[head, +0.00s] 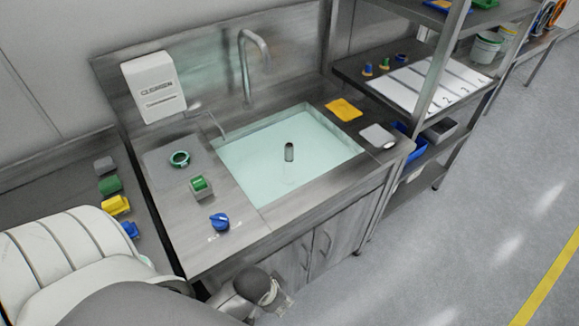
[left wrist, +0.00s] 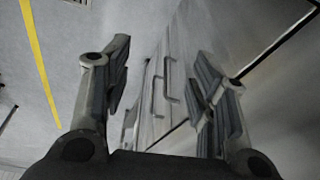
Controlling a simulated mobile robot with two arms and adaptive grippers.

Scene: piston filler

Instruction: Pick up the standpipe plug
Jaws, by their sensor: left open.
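My left gripper (head: 272,297) is low in front of the sink cabinet, well below and apart from the plug. In the left wrist view my left gripper (left wrist: 160,95) has its fingers spread wide with nothing between them. The plug is not in that view. My right gripper is not in view.
A yellow sponge-like pad (head: 343,109) lies right. Cabinet door handles (left wrist: 168,80) show between my fingers.

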